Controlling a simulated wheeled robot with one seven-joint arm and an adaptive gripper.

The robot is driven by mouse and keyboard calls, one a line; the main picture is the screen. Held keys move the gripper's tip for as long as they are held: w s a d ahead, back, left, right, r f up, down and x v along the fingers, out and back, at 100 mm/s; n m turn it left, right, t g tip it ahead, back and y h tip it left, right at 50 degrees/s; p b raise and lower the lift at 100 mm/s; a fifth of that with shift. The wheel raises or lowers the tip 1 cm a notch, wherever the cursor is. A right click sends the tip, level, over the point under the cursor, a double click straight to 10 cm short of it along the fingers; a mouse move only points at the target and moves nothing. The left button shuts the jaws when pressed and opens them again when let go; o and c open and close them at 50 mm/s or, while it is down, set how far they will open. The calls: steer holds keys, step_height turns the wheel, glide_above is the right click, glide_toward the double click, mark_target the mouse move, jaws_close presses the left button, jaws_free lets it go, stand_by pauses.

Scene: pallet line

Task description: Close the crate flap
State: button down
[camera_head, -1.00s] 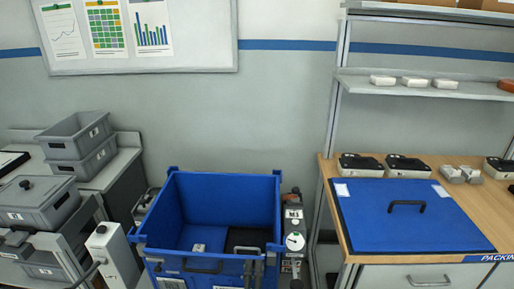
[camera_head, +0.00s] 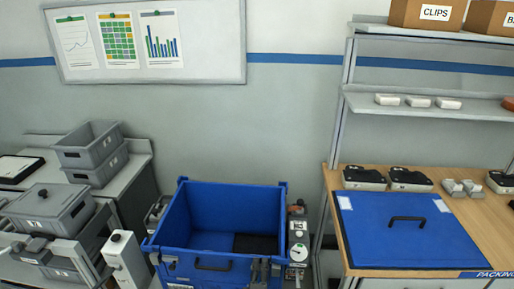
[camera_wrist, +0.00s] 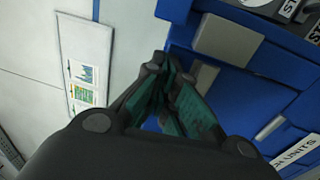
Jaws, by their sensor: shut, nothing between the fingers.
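The blue crate (camera_head: 182,222) stands upright and open-topped at the lower middle of the head view. Its front panel (camera_head: 190,268) carries a dark handle (camera_head: 212,267), with dark latch-like parts (camera_head: 257,270) to the right. The panel's lower part is cut off by the picture edge, and I cannot tell which part is the flap or how far it is open. My gripper (camera_wrist: 168,70) shows in the wrist view, fingers together and empty, close to blue surfaces with a grey plate (camera_wrist: 228,38). Whether it touches them is unclear. I cannot make it out in the head view.
A packing bench (camera_head: 345,262) at right bears a blue lid-like panel (camera_head: 405,248) with a handle. Grey machine posts (camera_head: 125,262) and a dial unit (camera_head: 298,250) flank the crate closely. Grey bins (camera_head: 92,148) stand at left.

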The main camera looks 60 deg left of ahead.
steer(key=shift+r, duration=0.15)
stand_by(0.5)
steer(key=shift+s+d+p, duration=0.35)
steer(key=shift+d+p, duration=0.05)
steer(key=shift+p, duration=0.25)
steer(key=r+b+v, duration=0.1)
steer(key=b+v, duration=0.1)
steer(key=v, duration=1.1)
steer(key=shift+r, duration=0.15)
